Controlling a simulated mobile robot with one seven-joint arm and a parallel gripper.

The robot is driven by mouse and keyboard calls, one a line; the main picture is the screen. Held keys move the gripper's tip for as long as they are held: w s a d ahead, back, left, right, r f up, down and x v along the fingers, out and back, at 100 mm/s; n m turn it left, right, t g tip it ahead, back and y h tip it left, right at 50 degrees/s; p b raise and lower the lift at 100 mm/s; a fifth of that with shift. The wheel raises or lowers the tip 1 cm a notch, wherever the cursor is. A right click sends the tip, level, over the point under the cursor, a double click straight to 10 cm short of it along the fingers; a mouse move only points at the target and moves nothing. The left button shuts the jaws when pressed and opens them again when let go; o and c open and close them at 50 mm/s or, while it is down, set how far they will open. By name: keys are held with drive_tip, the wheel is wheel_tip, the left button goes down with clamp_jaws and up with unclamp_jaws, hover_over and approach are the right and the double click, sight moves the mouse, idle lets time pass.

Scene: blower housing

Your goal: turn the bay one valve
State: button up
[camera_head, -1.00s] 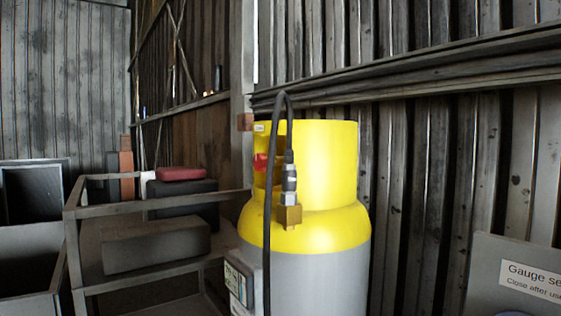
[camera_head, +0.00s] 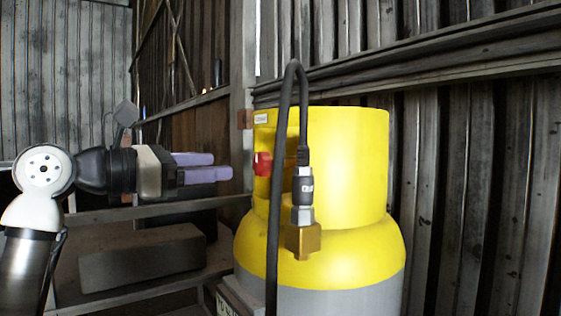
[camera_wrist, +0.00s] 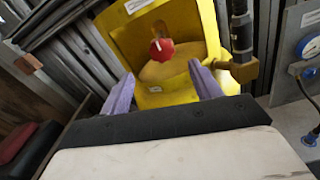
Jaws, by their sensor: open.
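The red valve knob (camera_head: 262,164) sits in the opening of the yellow collar (camera_head: 345,160) on top of a yellow and grey gas cylinder. In the wrist view the red knob (camera_wrist: 162,48) lies ahead, a little above the space between the fingertips. My gripper (camera_head: 222,166) is open and empty, with two purple fingers pointing right toward the knob, a short gap from it. In the wrist view the fingers (camera_wrist: 161,78) spread to either side below the knob. No label naming bay one is readable.
A black hose (camera_head: 275,210) loops up and down in front of the collar and ends at a brass fitting (camera_head: 303,240), close to the knob. A metal shelf (camera_head: 150,213) with a grey block (camera_head: 143,257) stands left. A gauge panel (camera_wrist: 300,60) is right in the wrist view.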

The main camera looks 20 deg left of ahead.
sight(258, 161)
drive_tip(key=p+x, duration=0.3)
drive_tip(key=x, duration=0.8)
drive_tip(key=shift+d+r, duration=0.15)
drive_tip(key=shift+d, duration=0.05)
drive_tip(key=shift+x, duration=0.8)
drive_tip(key=c, duration=1)
